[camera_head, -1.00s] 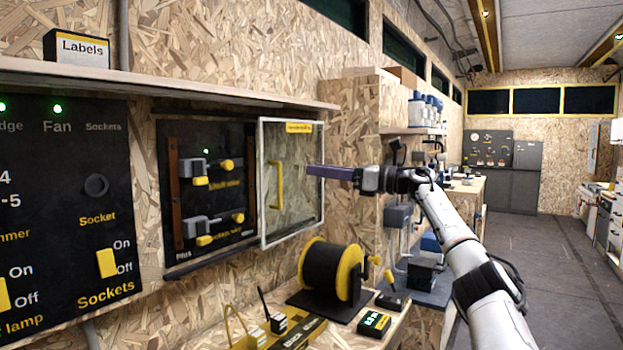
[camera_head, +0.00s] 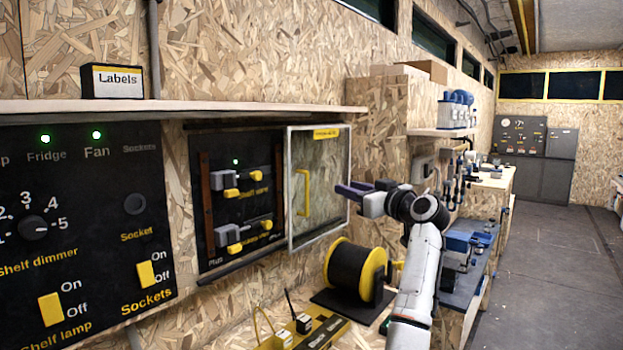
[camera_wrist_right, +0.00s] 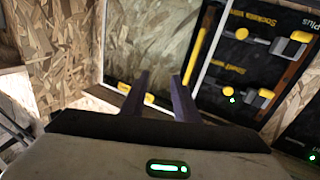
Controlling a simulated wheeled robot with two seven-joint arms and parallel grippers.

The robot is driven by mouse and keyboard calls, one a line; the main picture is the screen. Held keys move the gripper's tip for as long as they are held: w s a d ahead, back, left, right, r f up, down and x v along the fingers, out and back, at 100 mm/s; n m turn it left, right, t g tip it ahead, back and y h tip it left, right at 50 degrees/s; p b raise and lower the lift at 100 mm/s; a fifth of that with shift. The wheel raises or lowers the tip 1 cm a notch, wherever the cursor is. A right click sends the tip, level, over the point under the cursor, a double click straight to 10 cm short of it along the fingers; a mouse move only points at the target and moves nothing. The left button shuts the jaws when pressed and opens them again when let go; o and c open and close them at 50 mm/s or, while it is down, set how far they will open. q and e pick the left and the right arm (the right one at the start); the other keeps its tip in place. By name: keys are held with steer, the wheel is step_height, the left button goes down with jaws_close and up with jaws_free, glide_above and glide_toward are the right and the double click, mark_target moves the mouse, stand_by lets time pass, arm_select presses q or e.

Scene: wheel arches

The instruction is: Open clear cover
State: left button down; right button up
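The clear cover (camera_head: 328,168) is a see-through pane in a pale frame, with a yellow upright handle (camera_head: 303,192) near its left edge. It stands to the right of the dark switch panel (camera_head: 223,160), whose switches show bare; its exact angle is hard to tell. The cover's pane (camera_wrist_right: 152,45) and handle (camera_wrist_right: 198,58) also show in the right wrist view. My right gripper (camera_head: 345,188) is at the cover's right side, right of the handle. In the right wrist view its two purple fingers (camera_wrist_right: 160,78) are apart with nothing between them. My left gripper is out of view.
A black and yellow cable reel (camera_head: 352,268) stands on the bench below the cover. A shelf (camera_head: 230,108) with a Labels box (camera_head: 117,81) runs above the panels. Another control panel (camera_head: 75,225) is at the left. The floor (camera_head: 525,270) at the right is clear.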

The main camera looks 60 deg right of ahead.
steer(key=w+a+t+y, duration=0.1)
steer(key=a+y, duration=0.2)
steer(key=a, duration=0.1)
steer(key=w+d+n+p, duration=0.1)
steer(key=w+d+p, duration=0.1)
steer(key=w, duration=0.8)
steer(key=shift+p, duration=0.4)
steer(key=shift+d+f, duration=0.1)
steer(key=shift+c, duration=0.5)
jaws_close()
